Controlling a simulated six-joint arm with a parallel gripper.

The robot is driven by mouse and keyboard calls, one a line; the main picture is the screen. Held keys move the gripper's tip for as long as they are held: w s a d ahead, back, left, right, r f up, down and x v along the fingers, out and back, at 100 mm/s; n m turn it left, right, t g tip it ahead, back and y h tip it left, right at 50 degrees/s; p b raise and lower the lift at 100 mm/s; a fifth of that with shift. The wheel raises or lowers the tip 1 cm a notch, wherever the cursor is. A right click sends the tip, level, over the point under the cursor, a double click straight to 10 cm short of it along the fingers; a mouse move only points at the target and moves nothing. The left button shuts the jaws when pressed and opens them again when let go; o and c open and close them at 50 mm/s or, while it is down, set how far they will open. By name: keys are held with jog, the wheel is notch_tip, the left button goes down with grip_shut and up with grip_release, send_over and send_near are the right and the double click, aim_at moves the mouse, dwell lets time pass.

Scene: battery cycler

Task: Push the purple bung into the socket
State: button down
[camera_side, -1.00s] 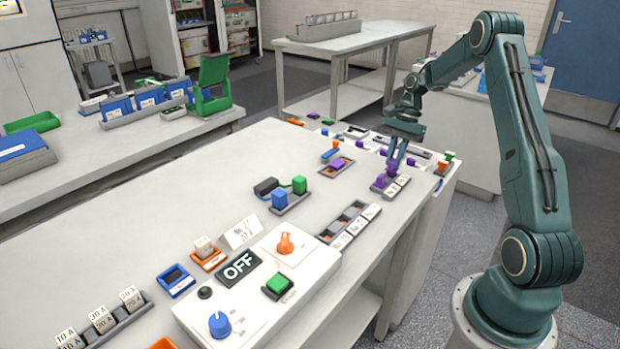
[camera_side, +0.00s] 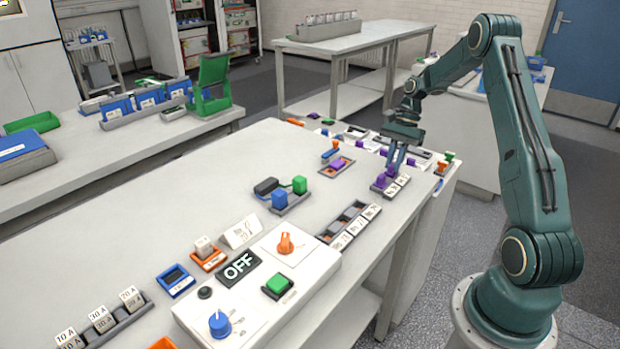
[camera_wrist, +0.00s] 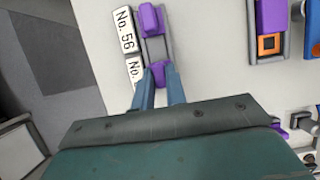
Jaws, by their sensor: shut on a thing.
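My gripper (camera_wrist: 160,78) is shut on a purple bung (camera_wrist: 158,70), seen between its two blue-grey fingertips in the wrist view. It is at the near end of a narrow grey holder (camera_wrist: 155,48). Another purple block (camera_wrist: 150,18) sits at the holder's far end, with a grey gap between them. In the side view, my gripper (camera_side: 393,165) is over this holder near the bench's right edge, with purple (camera_side: 379,182) at its base. The fingers hide part of the held bung, and I cannot tell how deep it sits.
White labelled blocks (camera_wrist: 125,25) stand close along the holder's left side. A second holder with a purple block (camera_wrist: 272,15) and an orange-rimmed square (camera_wrist: 268,44) lies to the right. The white bench between them is clear. Small parts crowd the lower right of the wrist view.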

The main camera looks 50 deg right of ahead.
jog(key=shift+f, duration=0.1)
jog(key=c, duration=1.3)
grip_release()
jog(key=shift+c, duration=0.2)
jog(key=v, duration=0.7)
jog(key=shift+d+r, duration=0.15)
jog(key=shift+r, duration=0.05)
